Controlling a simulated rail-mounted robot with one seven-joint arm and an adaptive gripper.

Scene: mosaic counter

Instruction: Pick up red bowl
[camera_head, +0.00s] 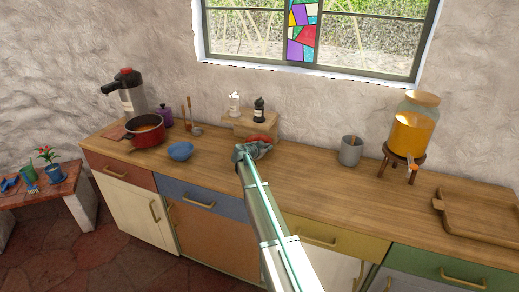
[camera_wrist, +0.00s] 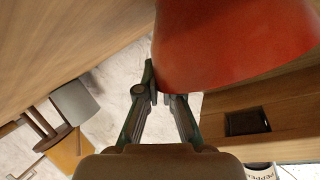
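The red bowl (camera_head: 264,138) is at the counter's back, in front of the small wooden riser. In the wrist view the red bowl (camera_wrist: 232,42) is large at the top right, its wall hiding part of one fingertip. My gripper (camera_head: 248,150) is at the bowl's near left side. In the wrist view my gripper (camera_wrist: 159,92) has its two fingers close together at the bowl's edge, one on the outer side and the other partly behind the wall. They look closed on the edge. Whether the bowl is off the counter is unclear.
The wooden riser (camera_head: 243,122) holds a white shaker (camera_head: 234,105) and a dark pepper shaker (camera_head: 259,110). A blue bowl (camera_head: 180,151) and red pot (camera_head: 146,132) are left. A grey cup (camera_head: 351,151), juice dispenser (camera_head: 412,130) and wooden tray (camera_head: 480,208) are right.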

